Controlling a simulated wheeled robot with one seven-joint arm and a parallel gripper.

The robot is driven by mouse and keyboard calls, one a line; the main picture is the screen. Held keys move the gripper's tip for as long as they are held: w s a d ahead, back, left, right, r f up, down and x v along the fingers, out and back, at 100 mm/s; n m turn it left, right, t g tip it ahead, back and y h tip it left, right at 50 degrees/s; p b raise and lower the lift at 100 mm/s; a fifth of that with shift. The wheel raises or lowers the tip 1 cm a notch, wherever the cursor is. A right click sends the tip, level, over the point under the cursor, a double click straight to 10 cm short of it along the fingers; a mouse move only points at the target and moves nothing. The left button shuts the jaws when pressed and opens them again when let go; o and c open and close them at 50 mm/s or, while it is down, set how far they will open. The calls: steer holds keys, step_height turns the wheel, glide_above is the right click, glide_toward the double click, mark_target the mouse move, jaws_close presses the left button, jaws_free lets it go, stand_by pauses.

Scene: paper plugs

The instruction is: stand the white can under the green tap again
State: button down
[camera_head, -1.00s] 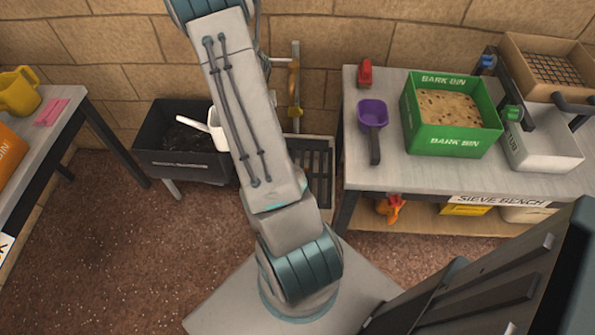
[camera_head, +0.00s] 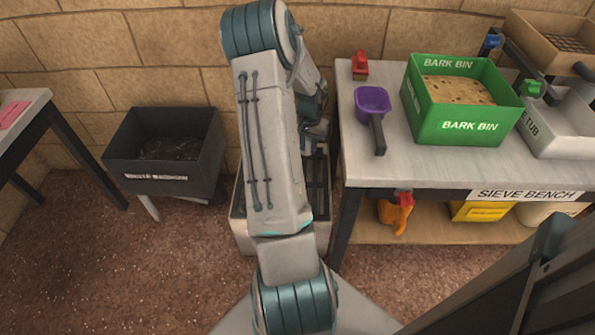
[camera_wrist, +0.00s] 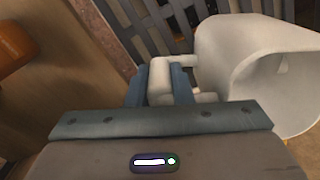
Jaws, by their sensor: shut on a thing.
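The white can (camera_wrist: 235,75) fills the upper right of the wrist view, with its wide round mouth turned to the right. My gripper (camera_wrist: 158,85) is shut on the can's white handle (camera_wrist: 160,92), which sits between the two blue-grey fingers. Behind the can is a dark slatted grate (camera_wrist: 150,25), and I cannot tell whether the can touches it. In the head view my arm hides the can and gripper, over the grated tray (camera_head: 240,215) between barrow and bench.
The black waste barrow (camera_head: 150,185) stands to the left. The sieve bench (camera_head: 440,172) on the right holds a purple scoop (camera_head: 371,100), a red-handled tool (camera_head: 360,66), the green bark bin (camera_head: 460,130) and a white tub (camera_head: 560,140). An orange-brown shape (camera_wrist: 12,45) is close at left in the wrist view.

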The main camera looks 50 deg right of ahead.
mark_target(309, 139)
step_height(309, 139, down, 9)
steer(key=b, duration=0.3)
steer(key=shift+r, duration=0.1)
steer(key=c, duration=1.3)
jaws_free()
steer(key=shift+f, duration=0.2)
step_height(309, 139, up, 12)
steer(key=p, duration=0.5)
steer(key=shift+r, duration=0.2)
